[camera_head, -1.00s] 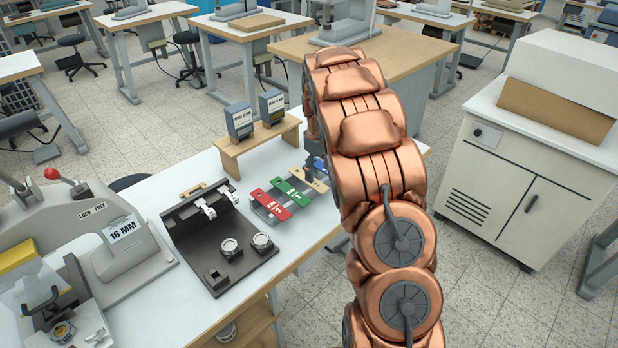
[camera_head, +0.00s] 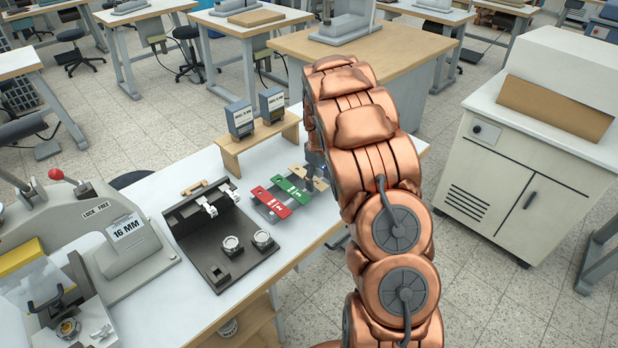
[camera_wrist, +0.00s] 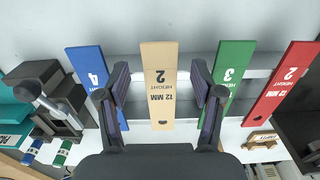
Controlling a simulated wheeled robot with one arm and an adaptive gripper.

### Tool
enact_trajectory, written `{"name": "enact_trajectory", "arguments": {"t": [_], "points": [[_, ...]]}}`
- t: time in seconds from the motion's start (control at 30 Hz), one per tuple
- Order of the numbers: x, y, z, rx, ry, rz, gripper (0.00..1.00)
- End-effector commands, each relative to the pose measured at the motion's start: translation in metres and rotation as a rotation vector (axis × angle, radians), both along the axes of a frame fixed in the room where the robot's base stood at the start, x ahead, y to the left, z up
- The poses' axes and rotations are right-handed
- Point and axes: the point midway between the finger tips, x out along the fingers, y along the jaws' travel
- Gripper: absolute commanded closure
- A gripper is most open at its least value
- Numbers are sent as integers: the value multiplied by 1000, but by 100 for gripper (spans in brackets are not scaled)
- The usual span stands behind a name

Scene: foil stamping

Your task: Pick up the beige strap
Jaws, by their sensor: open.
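The beige strap (camera_wrist: 159,100) lies in the middle of the wrist view, printed "12 MM HEIGHT" and "2", with a small dark hole near its lower end. My gripper (camera_wrist: 160,82) is open, one finger on each side of the strap, with a visible gap to it on both sides. The left finger partly covers the blue strap, the right finger partly covers the green strap. I cannot tell how high the fingers are above the strap. In the head view the beige strap (camera_head: 314,175) shows only in part beside my copper arm, which hides most of the gripper.
The blue strap (camera_wrist: 88,68), green strap (camera_wrist: 236,68) and red strap (camera_wrist: 284,82) lie on a grey rack. A wooden stand (camera_head: 232,152) with two grey boxes is behind. A black fixture (camera_head: 190,240) and a stamping press (camera_head: 110,250) stand to the left.

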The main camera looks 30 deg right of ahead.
Motion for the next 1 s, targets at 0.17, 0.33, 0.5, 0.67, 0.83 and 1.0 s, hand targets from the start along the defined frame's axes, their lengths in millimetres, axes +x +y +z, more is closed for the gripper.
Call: {"name": "enact_trajectory", "arguments": {"t": [0.17, 0.33, 0.5, 0.67, 0.83, 1.0], "points": [[0, 0, -2, 0, 0, 0, 33], [0, 0, -3, 0, 0, 0, 33], [0, 0, -3, 0, 0, 0, 33], [0, 0, -3, 0, 0, 0, 34], [0, 0, -3, 0, 0, 0, 52], [0, 0, -3, 0, 1, 0, 70]]}}
